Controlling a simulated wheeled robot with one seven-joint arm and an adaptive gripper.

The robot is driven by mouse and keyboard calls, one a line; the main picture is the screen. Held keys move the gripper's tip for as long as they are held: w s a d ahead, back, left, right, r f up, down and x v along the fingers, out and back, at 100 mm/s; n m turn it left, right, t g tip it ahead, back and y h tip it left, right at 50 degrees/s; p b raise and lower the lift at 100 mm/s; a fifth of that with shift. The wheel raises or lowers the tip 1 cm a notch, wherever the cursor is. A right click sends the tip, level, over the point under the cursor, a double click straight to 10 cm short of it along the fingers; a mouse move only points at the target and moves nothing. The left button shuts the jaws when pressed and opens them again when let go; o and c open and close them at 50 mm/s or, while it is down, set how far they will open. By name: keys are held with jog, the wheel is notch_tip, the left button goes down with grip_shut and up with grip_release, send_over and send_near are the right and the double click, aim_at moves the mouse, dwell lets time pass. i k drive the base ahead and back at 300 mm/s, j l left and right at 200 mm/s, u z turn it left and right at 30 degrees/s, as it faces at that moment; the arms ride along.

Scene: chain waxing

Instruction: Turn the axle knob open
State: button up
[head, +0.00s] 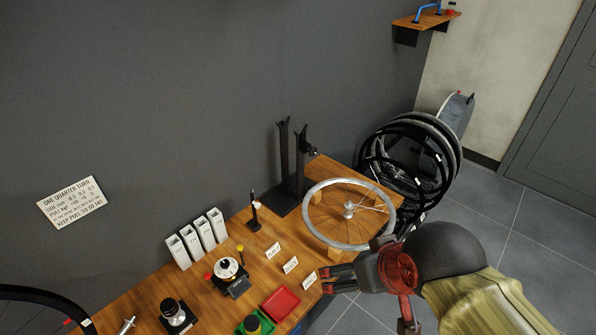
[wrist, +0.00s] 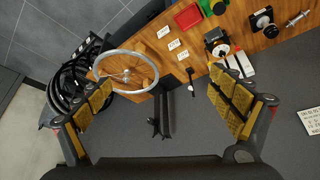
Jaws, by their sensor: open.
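The black wheel stand (head: 289,192) with two uprights stands at the back of the wooden bench, and it also shows in the wrist view (wrist: 166,105). A small dark knob (head: 311,151) sticks out at the right upright; it looks like the axle knob, but its setting is too small to tell. A small dark part near it shows in the wrist view (wrist: 153,128). My gripper (head: 323,280) is open and empty, above the bench's front right, apart from the stand. Both yellow-padded fingers spread wide in the wrist view (wrist: 158,80).
A spoked wheel (head: 314,233) lies on wooden blocks right of the stand. Black tyres (head: 372,160) hang beyond the bench's right end. White label cards (head: 290,265), a red tray (head: 280,303), a dial device (head: 228,268) and white boxes (head: 203,233) lie to the left.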

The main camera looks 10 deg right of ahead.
aim_at(312, 151)
jog(key=i+l, duration=0.25)
jog(key=i, duration=0.2)
jog(key=i+l, duration=0.25)
jog(key=i, duration=0.2)
jog(key=u, duration=0.05)
